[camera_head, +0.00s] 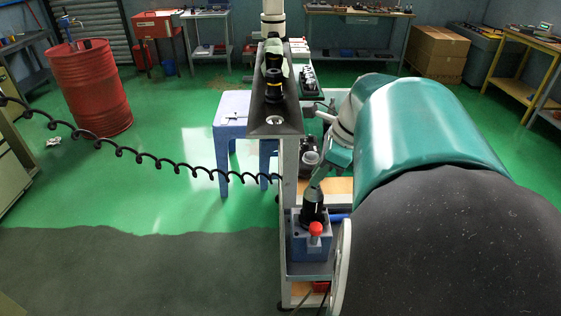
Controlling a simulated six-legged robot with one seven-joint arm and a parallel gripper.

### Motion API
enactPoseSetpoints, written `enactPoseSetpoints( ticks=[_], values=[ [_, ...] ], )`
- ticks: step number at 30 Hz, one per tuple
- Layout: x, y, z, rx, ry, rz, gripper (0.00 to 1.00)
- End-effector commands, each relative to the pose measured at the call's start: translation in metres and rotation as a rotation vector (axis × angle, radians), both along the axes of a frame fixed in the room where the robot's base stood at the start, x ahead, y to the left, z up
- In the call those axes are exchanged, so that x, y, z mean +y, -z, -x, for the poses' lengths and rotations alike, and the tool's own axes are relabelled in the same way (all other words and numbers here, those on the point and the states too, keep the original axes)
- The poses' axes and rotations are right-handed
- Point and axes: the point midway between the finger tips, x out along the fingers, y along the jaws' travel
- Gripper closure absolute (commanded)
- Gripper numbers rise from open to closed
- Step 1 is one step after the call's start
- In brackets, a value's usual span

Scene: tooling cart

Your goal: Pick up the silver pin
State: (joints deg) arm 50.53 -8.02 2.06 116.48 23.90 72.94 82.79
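A small round silver piece (275,120), which may be the silver pin, shows at the near end of the dark narrow top shelf (262,128) of the tooling cart. I see it from above, so its length is hidden. Black tool holders (273,86) stand farther back on the same shelf. Large teal and black parts of my own body fill the right side and hide part of the cart. I cannot make out any gripper fingers, and nothing is seen touching the silver piece.
A blue block with a red knob (316,229) stands on the cart's lower shelf. A coiled black cable (160,162) hangs across the left. A blue stool (232,132) stands beside the cart. A red drum (92,88) is farther left. Green floor between them is open.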

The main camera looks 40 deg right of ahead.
Motion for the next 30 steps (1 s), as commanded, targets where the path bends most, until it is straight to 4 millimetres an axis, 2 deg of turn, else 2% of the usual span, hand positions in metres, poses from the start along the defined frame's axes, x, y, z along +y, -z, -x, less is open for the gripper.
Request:
enactPoseSetpoints(
  ticks=[11,16,20,26,30],
  values=[
    [0.0,-0.003,0.0,-0.001,-0.001,0.001,1.0],
    [0.0,-0.015,-0.001,-0.002,-0.002,0.002,1.0],
    [-0.001,-0.034,0.0,-0.002,-0.001,0.003,1.0],
    [-0.012,-0.07,0.03,-0.004,0.002,0.004,1.0],
    [-0.023,-0.097,0.058,-0.003,0.004,0.004,1.0]
  ],
)
